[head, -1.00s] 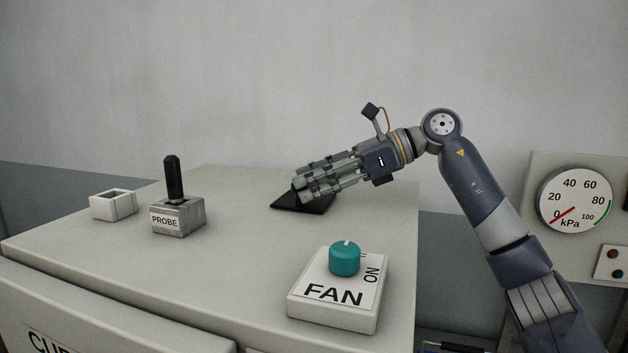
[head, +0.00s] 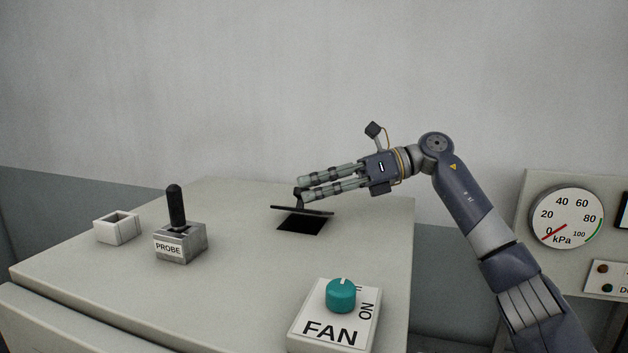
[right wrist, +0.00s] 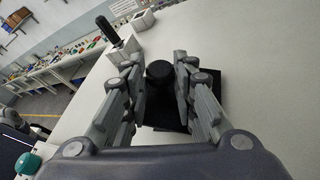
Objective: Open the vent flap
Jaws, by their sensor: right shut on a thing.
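The vent flap (head: 303,210) is a thin black plate on the cabinet top, raised and tilted over a dark square opening (head: 302,225). A small black knob stands on the flap. My right gripper (head: 301,191) is shut on this knob, with its arm coming in from the right. In the right wrist view, the round knob (right wrist: 160,72) is between the two fingers, and part of the black flap (right wrist: 208,95) shows behind them. My left gripper is not in view.
The probe block (head: 181,244) with its black handle and a white open box (head: 117,228) stand at left on the cabinet top (head: 230,270). The FAN box (head: 333,330) with a teal knob (head: 341,295) is at the front. A kPa gauge (head: 566,217) is at right.

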